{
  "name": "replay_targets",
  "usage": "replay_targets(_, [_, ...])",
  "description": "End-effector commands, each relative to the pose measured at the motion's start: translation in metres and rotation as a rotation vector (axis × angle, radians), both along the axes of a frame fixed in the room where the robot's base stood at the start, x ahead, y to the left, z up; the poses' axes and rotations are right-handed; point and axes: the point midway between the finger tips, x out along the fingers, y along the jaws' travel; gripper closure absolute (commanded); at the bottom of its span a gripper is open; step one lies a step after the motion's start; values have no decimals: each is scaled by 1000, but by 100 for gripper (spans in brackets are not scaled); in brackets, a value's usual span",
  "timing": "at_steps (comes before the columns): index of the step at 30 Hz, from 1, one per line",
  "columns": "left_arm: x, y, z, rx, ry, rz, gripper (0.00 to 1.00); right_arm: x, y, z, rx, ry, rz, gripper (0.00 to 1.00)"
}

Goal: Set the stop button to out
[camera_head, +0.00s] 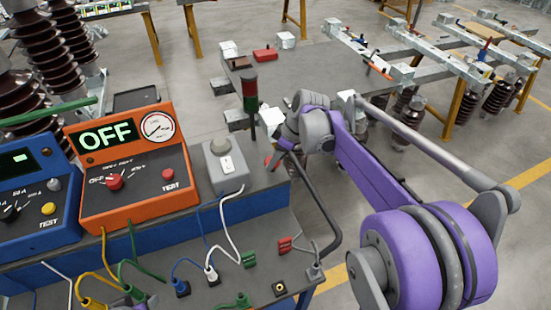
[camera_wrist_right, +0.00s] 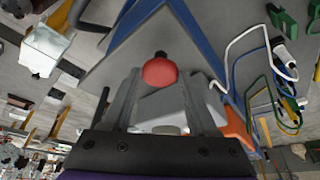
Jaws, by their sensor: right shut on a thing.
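The stop button (camera_wrist_right: 160,72), a round red cap with a dark part behind it, sits between the fingertips of my right gripper (camera_wrist_right: 157,80) in the wrist view. The fingers are shut on it. In the head view my right gripper (camera_head: 276,155) reaches in from the right at the bench's right end, and the button is mostly hidden there. I cannot tell whether the button is in or out.
A grey switch box (camera_head: 226,165) and a red-green signal tower (camera_head: 250,103) stand close left of the gripper. An orange instrument (camera_head: 137,196) reading OFF and a blue one (camera_head: 30,215) stand further left. Cables lie on the front panel. A bent grey rail (camera_head: 325,215) runs nearby.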

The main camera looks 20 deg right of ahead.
Motion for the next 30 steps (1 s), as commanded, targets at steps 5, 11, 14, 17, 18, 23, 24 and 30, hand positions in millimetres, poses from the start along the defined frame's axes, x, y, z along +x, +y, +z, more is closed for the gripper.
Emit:
replay_targets(5, [1, 0, 1, 0, -1, 0, 50, 1, 0, 3, 2, -3, -1, 100])
replay_targets(11, [0, 0, 1, 0, -1, 0, 50, 1, 0, 3, 2, -3, -1, 15])
replay_targets(14, [0, 0, 1, 0, -1, 0, 50, 1, 0, 3, 2, -3, -1, 11])
replay_targets(17, [0, 0, 1, 0, -1, 0, 50, 1, 0, 3, 2, -3, -1, 11])
replay_targets(18, [0, 0, 1, 0, -1, 0, 50, 1, 0, 2, 2, -3, -1, 11])
replay_targets(23, [1, 0, 1, 0, -1, 0, 50, -1, -1, 7, 1, -2, -1, 11])
replay_targets(24, [1, 0, 1, 0, -1, 0, 50, -2, -3, 11, 1, -2, -1, 11])
replay_targets(30, [2, 0, 4, 0, -4, 0, 50, -12, -12, 46, 1, -3, -4, 11])
